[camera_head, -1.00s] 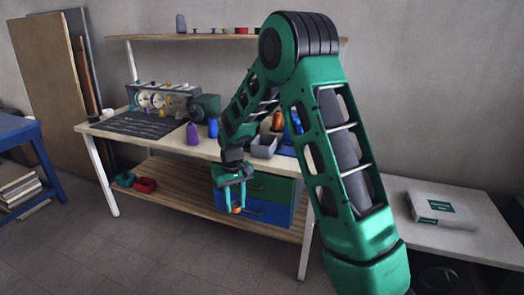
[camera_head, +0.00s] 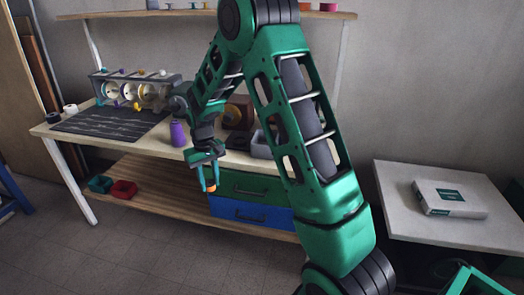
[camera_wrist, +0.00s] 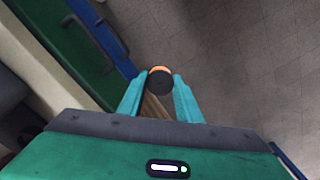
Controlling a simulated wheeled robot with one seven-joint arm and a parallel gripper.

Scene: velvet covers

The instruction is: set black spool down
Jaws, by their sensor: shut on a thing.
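My gripper (camera_head: 209,188) hangs in front of the workbench, pointing down with its teal fingers in front of the drawers. It is shut on a small round spool, which shows a black end and an orange edge in the wrist view (camera_wrist: 160,80). In the head view only an orange part of the spool (camera_head: 211,188) shows between the fingertips. The spool is held in the air, beyond the bench's front edge, with floor showing under it in the wrist view.
The workbench (camera_head: 75,140) carries a dark mat (camera_head: 110,122), a purple cone (camera_head: 178,134), a machine with white reels (camera_head: 130,90) and a grey bin (camera_head: 262,148). Green and blue drawers (camera_head: 250,212) hang below. A side table (camera_head: 450,228) with a box stands right.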

